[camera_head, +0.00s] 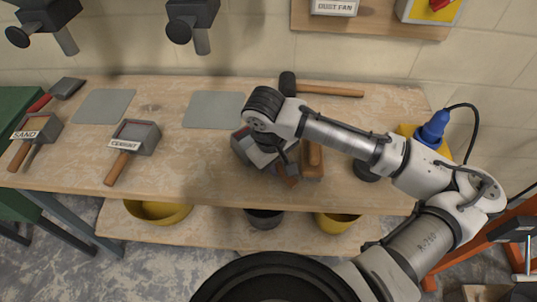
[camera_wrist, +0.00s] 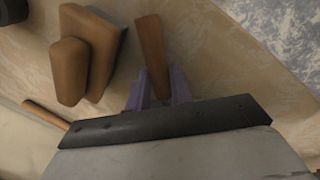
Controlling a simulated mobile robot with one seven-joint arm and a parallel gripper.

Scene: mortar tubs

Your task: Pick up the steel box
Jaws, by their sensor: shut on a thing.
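The steel box (camera_head: 243,147) is a grey box with a reddish edge and a wooden handle, on the workbench just right of its middle. My gripper (camera_head: 272,160) is over it, pointing down, and hides much of it. In the wrist view the purple fingers of my gripper (camera_wrist: 158,92) are close together at the near end of the box's wooden handle (camera_wrist: 151,48). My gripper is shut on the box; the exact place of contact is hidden. The box body does not show clearly in the wrist view. I cannot tell whether the box is clear of the bench.
A wooden float (camera_head: 313,163) lies close to the right of the box. A dark tub (camera_head: 366,171) and blue tool (camera_head: 433,130) stand further right. A mallet (camera_head: 325,90) lies behind. Boxes labelled CEMENT (camera_head: 144,136) and SAND (camera_head: 38,128) are left. The bench between CEMENT and steel box is clear.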

